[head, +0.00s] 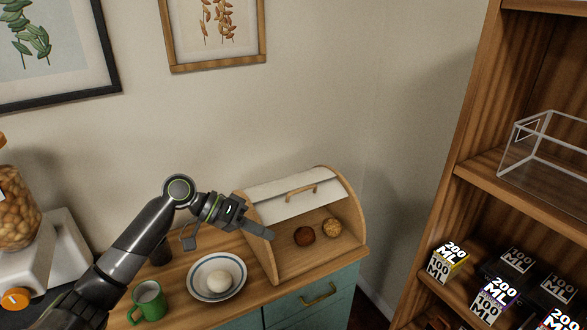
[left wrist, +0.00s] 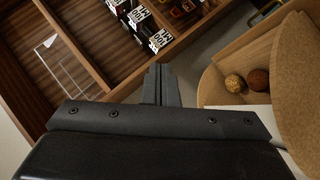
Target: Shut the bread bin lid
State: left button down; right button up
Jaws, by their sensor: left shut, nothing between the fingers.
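The wooden bread bin (head: 274,264) stands on the cabinet top, its white lid (head: 282,187) raised, with a wooden handle (head: 301,188) on the lid. Its front is open, and a dark brown roll (head: 304,236) and a lighter roll (head: 331,227) lie inside. My left gripper (head: 270,235) is shut and empty, at the bin's left side near the front opening. In the left wrist view its fingers (left wrist: 161,84) are together, and the bin (left wrist: 233,58) with both rolls is to their right. My right gripper is not in view.
A white bowl (head: 239,291) with a pale round item and a green mug (head: 148,303) stand left of the bin. A wooden shelf (head: 474,160) on the right holds a clear box (head: 540,160) and several labelled boxes. A framed picture hangs above the bin.

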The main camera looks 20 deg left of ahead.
aim_at(273, 211)
jog(key=i+j, duration=0.75)
jog(key=i, duration=0.25)
